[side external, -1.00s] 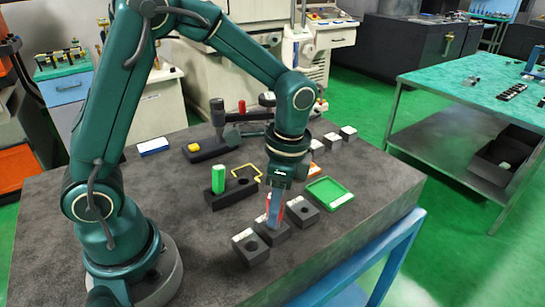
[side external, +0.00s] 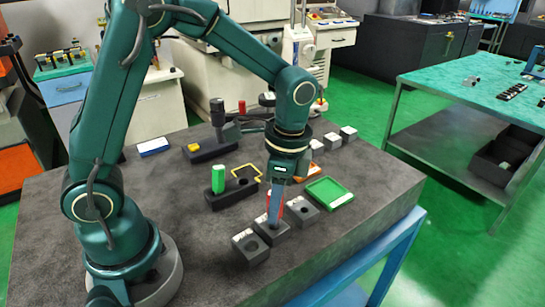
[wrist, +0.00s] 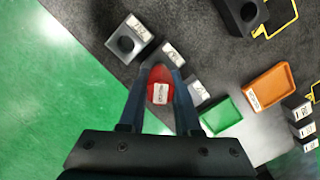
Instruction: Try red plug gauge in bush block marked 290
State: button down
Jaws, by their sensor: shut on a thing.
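My gripper (side external: 274,218) points down over the middle of three dark bush blocks. It is shut on the red plug gauge (wrist: 158,78), whose pale-labelled end shows between the fingers in the wrist view. The middle block (side external: 270,236) is right below the fingers; in the wrist view it (wrist: 172,52) is partly covered by them. The left block (side external: 251,250) has an open bore and the right block (side external: 302,211) stands close by. Their white labels are too small to read surely. The gauge's lower end is hidden, so I cannot tell whether it is in the bore.
A green tray (side external: 329,205) lies right of the blocks; an orange tray (wrist: 268,87) shows in the wrist view. Behind stands a dark holder (side external: 228,198) with a green plug (side external: 218,178) and a yellow outline beside it. Small labelled blocks (side external: 333,141) stand farther back. The table's front edge is near.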

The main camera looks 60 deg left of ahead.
jog(key=shift+r, duration=2.15)
